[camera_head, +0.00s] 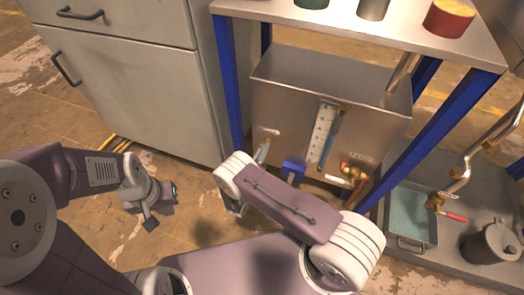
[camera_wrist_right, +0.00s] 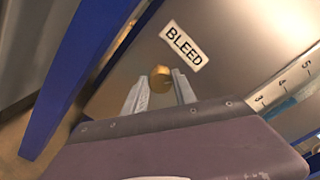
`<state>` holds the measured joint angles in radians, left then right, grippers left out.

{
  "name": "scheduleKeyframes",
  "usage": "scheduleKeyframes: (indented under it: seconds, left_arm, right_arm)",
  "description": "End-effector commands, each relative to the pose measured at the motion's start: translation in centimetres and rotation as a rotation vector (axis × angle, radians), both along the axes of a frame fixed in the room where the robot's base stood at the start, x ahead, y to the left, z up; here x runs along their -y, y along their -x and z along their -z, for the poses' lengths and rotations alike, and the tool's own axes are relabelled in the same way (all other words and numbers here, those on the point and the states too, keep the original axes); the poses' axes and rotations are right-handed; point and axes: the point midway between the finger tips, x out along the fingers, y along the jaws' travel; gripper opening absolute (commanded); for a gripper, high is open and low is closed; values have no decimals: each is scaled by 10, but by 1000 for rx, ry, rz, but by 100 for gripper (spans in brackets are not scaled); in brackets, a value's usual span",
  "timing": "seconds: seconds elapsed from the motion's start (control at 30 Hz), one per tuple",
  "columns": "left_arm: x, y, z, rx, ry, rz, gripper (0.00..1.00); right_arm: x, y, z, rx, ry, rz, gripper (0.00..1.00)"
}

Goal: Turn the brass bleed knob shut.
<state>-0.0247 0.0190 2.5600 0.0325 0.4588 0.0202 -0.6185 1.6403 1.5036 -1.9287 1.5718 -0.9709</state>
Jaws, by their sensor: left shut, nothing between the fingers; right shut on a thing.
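The brass bleed knob (camera_wrist_right: 160,78) sticks out from the front of the steel tank (camera_wrist_right: 232,32), below the BLEED label (camera_wrist_right: 184,45), in the right wrist view. My right gripper (camera_wrist_right: 161,84) is shut on the knob, with one finger on each side. In the head view my right gripper (camera_head: 262,152) reaches the lower left of the tank front, under the small label (camera_head: 270,132); I cannot make out the knob there. My left gripper (camera_head: 172,192) is shut and empty over the floor, left of the right arm and apart from the tank.
Blue legs (camera_head: 229,85) of the steel table (camera_head: 390,35) frame the tank, one close to my right gripper. A scale gauge (camera_head: 322,132) and brass pipe fittings (camera_head: 352,172) sit on the tank front. A grey cabinet (camera_head: 130,90) stands left. A red-handled valve (camera_head: 452,216) is at right.

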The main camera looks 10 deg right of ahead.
Motion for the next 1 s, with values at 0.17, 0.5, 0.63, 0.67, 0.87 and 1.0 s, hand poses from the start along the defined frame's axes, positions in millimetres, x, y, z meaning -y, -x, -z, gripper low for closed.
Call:
scheduleKeyframes:
  seconds: [0.17, 0.5, 0.63, 0.67, 0.87, 1.0]
  left_arm:
    - [0, 0, 3, 0, 0, 0, 0]
    - [0, 0, 6, 0, 0, 0, 0]
    - [0, 0, 7, 0, 0, 0, 0]
    - [0, 0, 7, 0, 0, 0, 0]
    - [0, 0, 8, 0, 0, 0, 0]
    - [0, 0, 8, 0, 0, 0, 0]
  right_arm:
    - [0, 0, 2, -94, 136, 0, 0]
    - [0, 0, 3, -244, 358, 0, 0]
    - [-1, 0, 3, -284, 417, -1, 0]
    - [-1, 0, 3, -292, 429, -1, 0]
    - [-1, 0, 3, -329, 484, -1, 0]
    - [-1, 0, 3, -341, 502, -1, 0]
